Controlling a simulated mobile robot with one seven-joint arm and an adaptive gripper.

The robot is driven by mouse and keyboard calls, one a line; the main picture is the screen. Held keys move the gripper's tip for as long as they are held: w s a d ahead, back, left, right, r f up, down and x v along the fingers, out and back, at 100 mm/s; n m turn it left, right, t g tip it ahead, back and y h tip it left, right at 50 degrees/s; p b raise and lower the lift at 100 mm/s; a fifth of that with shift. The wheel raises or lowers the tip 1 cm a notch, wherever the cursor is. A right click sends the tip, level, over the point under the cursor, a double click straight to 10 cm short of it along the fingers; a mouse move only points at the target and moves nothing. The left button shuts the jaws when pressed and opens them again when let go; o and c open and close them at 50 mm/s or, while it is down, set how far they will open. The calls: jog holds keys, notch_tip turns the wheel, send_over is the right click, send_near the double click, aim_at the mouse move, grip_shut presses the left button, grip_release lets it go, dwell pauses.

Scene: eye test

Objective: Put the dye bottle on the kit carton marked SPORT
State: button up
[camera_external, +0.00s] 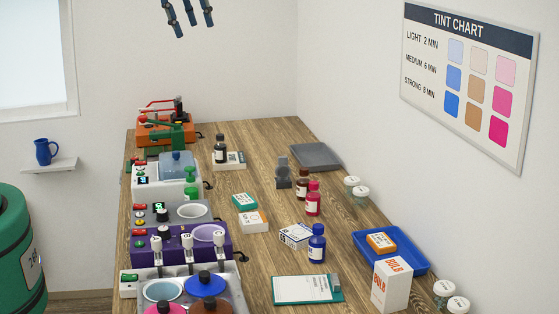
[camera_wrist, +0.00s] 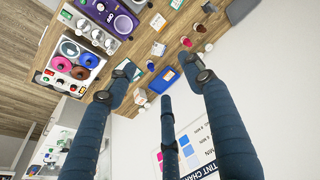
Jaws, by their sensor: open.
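Several dye bottles stand on the wooden bench: a blue bottle (camera_external: 317,244), a magenta bottle (camera_external: 313,200), a brown bottle (camera_external: 302,186) and a black bottle (camera_external: 220,150) on a pale carton (camera_external: 236,166). Small cartons lie flat: a teal one (camera_external: 244,201), a white-and-orange one (camera_external: 252,222), a white-and-blue one (camera_external: 294,235), and an orange one (camera_external: 381,242) in the blue tray (camera_external: 415,262). I cannot read SPORT on any. My gripper (camera_external: 194,26) is high above the bench's far end, empty. In the wrist view my gripper (camera_wrist: 158,92) has its fingers spread.
A white BULB box (camera_external: 391,286) stands against the tray. A clipboard (camera_external: 303,289) lies at the front. White-lidded jars (camera_external: 351,184) line the right edge. Machines, including a purple one (camera_external: 180,243), fill the left side.

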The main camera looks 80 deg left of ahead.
jog(key=s+d+f+t, duration=0.1)
jog(key=s+d, duration=0.7)
jog(key=s, duration=0.4)
jog(key=s+d+f+t+h, duration=0.1)
jog(key=s+d+f, duration=0.1)
jog(key=s+d, duration=0.7)
jog(key=s, duration=0.3)
jog(key=shift+s+n, duration=0.3)
jog(key=shift+s, duration=0.05)
notch_tip(320, 180, down, 12)
jog(key=b, duration=1.2)
